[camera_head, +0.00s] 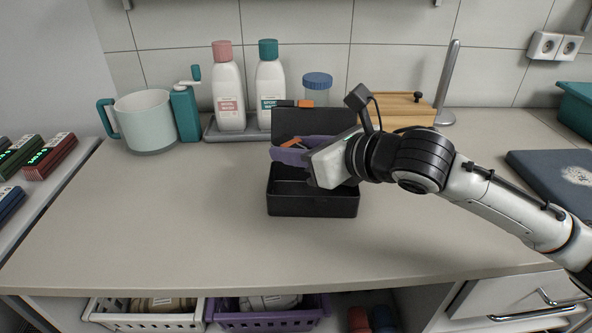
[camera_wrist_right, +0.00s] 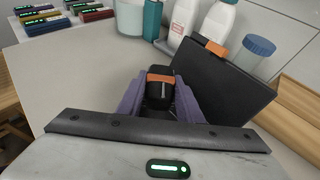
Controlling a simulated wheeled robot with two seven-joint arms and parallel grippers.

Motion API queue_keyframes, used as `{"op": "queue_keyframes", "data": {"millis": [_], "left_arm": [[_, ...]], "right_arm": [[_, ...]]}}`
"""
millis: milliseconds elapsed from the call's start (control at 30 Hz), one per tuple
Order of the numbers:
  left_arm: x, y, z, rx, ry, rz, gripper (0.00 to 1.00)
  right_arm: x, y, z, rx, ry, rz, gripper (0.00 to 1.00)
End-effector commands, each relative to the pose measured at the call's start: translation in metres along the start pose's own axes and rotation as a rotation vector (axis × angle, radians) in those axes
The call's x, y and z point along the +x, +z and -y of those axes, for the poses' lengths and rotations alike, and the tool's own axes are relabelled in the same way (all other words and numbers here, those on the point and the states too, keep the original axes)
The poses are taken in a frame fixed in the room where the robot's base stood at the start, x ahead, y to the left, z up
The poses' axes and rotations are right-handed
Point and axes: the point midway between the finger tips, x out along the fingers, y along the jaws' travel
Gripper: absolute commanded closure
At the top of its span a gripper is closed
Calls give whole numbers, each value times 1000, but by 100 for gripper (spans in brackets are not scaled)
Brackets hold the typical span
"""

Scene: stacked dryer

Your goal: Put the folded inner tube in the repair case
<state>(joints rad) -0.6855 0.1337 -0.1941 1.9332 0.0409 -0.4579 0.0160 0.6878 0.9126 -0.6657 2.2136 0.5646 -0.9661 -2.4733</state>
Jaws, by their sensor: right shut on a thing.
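The repair case (camera_head: 312,205) is a black box standing open on the counter. Its lid (camera_head: 300,122) is raised at the back, with an orange latch at the top; the lid also shows in the wrist view (camera_wrist_right: 225,82). My right gripper (camera_head: 283,153) has purple fingers and is over the case opening, in front of the lid. It is shut on the folded inner tube (camera_wrist_right: 160,90), a black bundle with an orange band, held between the fingers in the wrist view. In the head view the fingers and wrist mostly hide the tube. My left gripper is not in view.
Behind the case, two white bottles (camera_head: 228,95) stand on a grey tray, near a blue-lidded jar (camera_head: 317,88). A pale mug (camera_head: 146,120) and a teal grinder (camera_head: 186,112) stand to the left. A wooden board (camera_head: 395,107) is behind my arm. The front counter is clear.

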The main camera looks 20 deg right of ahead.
Motion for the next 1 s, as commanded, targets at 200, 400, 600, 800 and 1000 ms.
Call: {"op": "queue_keyframes", "data": {"millis": [200,400,600,800,1000], "left_arm": [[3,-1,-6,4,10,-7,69],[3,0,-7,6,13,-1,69],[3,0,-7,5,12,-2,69],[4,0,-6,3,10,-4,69],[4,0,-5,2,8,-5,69]], "right_arm": [[13,-32,-1,2,1,-3,92],[15,-36,0,0,0,0,92],[15,-37,0,0,0,-1,92],[17,-43,0,0,-1,-1,92],[19,-48,0,0,0,-2,62]]}}
